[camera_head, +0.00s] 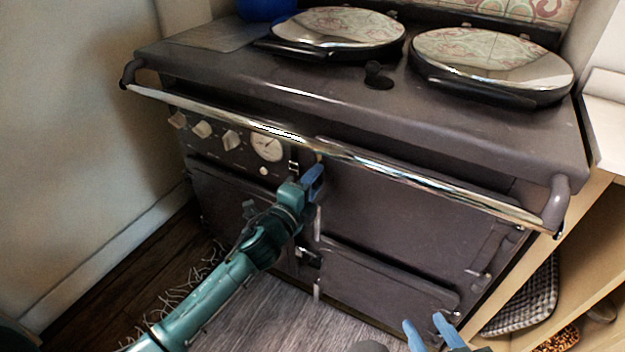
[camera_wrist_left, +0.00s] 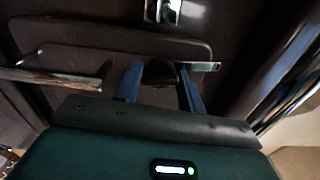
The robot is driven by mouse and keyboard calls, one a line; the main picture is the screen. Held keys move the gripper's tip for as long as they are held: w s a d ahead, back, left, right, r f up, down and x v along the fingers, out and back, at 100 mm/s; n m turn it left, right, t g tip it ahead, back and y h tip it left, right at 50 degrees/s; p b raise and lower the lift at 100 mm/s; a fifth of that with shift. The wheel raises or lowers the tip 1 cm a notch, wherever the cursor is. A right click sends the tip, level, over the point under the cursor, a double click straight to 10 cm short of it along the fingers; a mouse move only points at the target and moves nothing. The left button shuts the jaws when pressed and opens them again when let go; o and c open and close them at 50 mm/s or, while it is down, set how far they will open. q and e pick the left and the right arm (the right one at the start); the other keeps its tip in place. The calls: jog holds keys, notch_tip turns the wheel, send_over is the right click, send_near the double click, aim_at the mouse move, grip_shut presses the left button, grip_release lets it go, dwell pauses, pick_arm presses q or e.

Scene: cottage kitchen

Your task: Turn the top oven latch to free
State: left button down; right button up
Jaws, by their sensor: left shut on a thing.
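The range cooker's top oven door (camera_head: 400,215) is closed at the upper right of its front. My left gripper (camera_head: 316,176) is at this door's left edge, just below the chrome rail. In the left wrist view, its blue fingers (camera_wrist_left: 160,78) stand either side of a dark rounded piece (camera_wrist_left: 158,72) beside a chrome bar (camera_wrist_left: 206,66), apparently the top oven latch. The fingers are shut on it. In the head view the gripper hides most of the latch; a vertical chrome piece (camera_head: 317,222) shows below. My right gripper (camera_head: 428,328) is open and empty, low at the front.
The chrome rail (camera_head: 365,160) runs across the cooker front, close above my left gripper. A lower oven door (camera_head: 385,285) has its own latch (camera_head: 317,290). Knobs and a gauge (camera_head: 267,147) are at left. Wooden shelves (camera_head: 575,250) stand at right.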

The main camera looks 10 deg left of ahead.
pick_arm(q)
jog(key=shift+m, duration=0.8)
jog(key=c, duration=0.9)
grip_release()
jog(key=shift+c, duration=0.2)
jog(key=v, duration=1.3)
jog(key=shift+p, duration=0.45)
